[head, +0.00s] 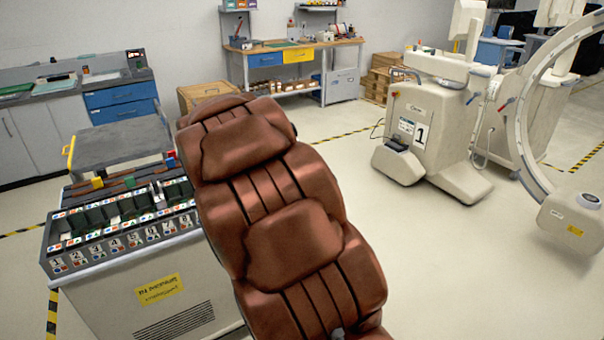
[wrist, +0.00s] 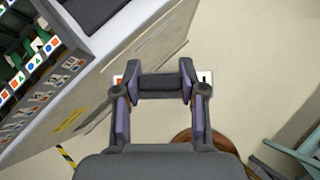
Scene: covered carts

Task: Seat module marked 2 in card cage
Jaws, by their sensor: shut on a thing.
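The card cage (head: 128,240) is at the left in the head view, on a pale cart, with a row of numbered labels along its front. Several dark green modules (head: 128,205) stand in it, with gaps between some. The cage also shows at the upper left of the wrist view (wrist: 62,85). My gripper (wrist: 157,90) is shut on a dark module (wrist: 158,80), seen end-on. White marked edges show beyond both fingers; its number is not clearly readable. The module is apart from the cage, over the floor beside the cart. My gripper is not visible in the head view.
A dark-topped cart with a yellow handle (head: 69,150) stands behind the cage. A workbench (head: 290,55) and wooden boxes (head: 382,80) are at the back. A white C-arm machine (head: 430,130) stands at the right.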

